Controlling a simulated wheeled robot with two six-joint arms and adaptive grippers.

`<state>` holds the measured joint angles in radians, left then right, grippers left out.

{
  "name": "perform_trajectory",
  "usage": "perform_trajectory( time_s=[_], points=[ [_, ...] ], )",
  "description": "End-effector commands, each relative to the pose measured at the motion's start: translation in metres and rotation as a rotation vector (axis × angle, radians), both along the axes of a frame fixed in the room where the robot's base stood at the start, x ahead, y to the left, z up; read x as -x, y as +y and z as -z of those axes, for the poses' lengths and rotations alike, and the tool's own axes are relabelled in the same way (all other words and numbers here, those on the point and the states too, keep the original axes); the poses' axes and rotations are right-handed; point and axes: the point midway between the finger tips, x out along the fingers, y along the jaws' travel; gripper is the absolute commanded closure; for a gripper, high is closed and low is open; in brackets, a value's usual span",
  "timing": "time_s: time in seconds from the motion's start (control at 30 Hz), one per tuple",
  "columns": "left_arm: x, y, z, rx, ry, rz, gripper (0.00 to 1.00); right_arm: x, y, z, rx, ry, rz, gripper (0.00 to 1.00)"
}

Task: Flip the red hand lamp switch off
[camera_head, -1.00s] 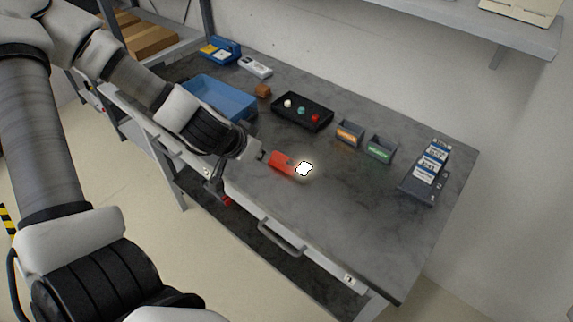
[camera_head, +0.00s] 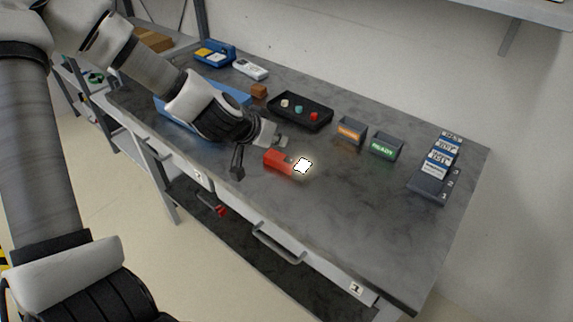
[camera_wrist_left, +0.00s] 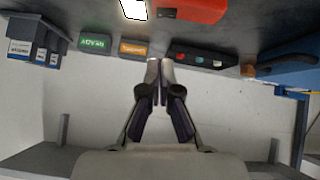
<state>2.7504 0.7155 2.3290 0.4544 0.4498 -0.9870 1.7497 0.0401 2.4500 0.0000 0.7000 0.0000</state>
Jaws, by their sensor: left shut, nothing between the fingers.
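The red hand lamp (camera_head: 276,160) lies on the grey bench near its front edge. Its head (camera_head: 303,166) glows bright white at the right end. In the left wrist view the red body (camera_wrist_left: 192,10) and the lit head (camera_wrist_left: 133,8) show at the top edge, partly cut off. The switch is too small to tell its position. My left gripper (camera_head: 281,141) is shut and empty, just behind the lamp body in the head view. Its closed fingertips (camera_wrist_left: 160,66) show in the wrist view, apart from the lamp. My right gripper is not in view.
Behind the lamp are a black tray (camera_head: 279,114) with coloured knobs, an amber-lit box (camera_head: 350,131) and a green-lit box (camera_head: 386,147). A blue bin (camera_head: 172,125) stands left. A labelled rack (camera_head: 428,187) stands right. Bench space right of the lamp is clear.

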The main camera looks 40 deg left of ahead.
Motion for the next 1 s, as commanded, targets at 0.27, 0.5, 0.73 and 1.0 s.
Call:
perform_trajectory(
  time_s=[0.27, 0.5, 0.73, 1.0],
  points=[
    [-0.023, -0.006, 0.052, 0.001, 0.005, 0.003, 1.00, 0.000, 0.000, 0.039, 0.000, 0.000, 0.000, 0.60],
    [-0.024, -0.008, 0.064, 0.001, 0.001, 0.002, 1.00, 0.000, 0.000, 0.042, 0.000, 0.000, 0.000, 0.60],
    [-0.024, -0.008, 0.063, 0.001, 0.001, 0.002, 1.00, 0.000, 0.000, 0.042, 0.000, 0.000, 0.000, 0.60],
    [-0.023, -0.010, 0.071, -0.083, 0.004, 0.000, 1.00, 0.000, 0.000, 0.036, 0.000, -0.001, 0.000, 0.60]
  ],
)
